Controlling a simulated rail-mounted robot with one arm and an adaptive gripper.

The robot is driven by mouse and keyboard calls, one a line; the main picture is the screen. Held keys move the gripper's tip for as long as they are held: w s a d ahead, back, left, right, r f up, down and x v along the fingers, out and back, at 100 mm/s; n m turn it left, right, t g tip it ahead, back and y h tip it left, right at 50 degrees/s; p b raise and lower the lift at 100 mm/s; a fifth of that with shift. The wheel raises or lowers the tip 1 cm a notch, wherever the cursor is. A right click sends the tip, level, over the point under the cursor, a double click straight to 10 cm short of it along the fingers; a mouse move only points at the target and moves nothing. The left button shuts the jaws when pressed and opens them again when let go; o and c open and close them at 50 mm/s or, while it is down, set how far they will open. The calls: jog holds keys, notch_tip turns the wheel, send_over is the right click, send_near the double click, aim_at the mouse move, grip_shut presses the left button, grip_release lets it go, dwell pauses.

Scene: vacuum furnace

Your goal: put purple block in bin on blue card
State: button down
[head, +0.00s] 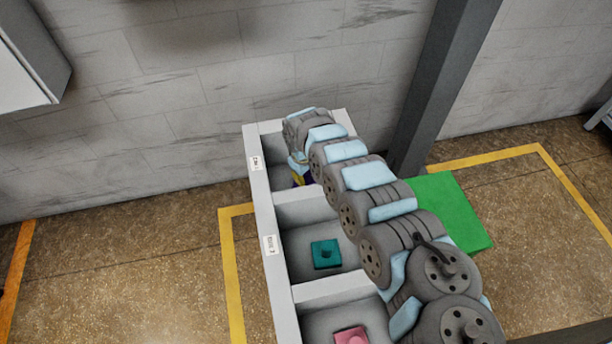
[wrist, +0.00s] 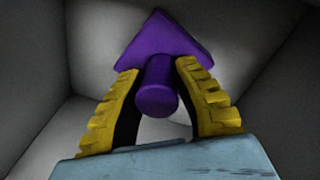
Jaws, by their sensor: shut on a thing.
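The purple block (wrist: 165,42) has a flat, pointed plate and a round knob facing the wrist camera. My gripper (wrist: 158,72) has its yellow fingers closed on both sides of the knob. My arm covers much of that compartment. I cannot tell whether the block touches the compartment floor. No blue card shows in either view.
A teal block (head: 326,253) lies in the middle compartment and a pink block (head: 351,337) in the near one. A green card (head: 452,212) lies on the floor to the right, near a dark post (head: 425,95). Yellow lines mark the floor.

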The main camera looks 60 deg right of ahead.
jog(key=c, duration=0.9)
grip_release()
jog(key=shift+w+a+r+p, duration=0.15)
jog(key=shift+r+p, duration=0.45)
jog(key=shift+r, duration=1.4)
jog(key=shift+a+r+p, duration=0.2)
jog(key=shift+r+p, duration=0.45)
jog(key=shift+r, duration=1.35)
jog(key=shift+w+a+r+p, duration=0.15)
jog(key=shift+r+p, duration=0.45)
jog(key=shift+r, duration=1.4)
jog(key=shift+s, duration=0.1)
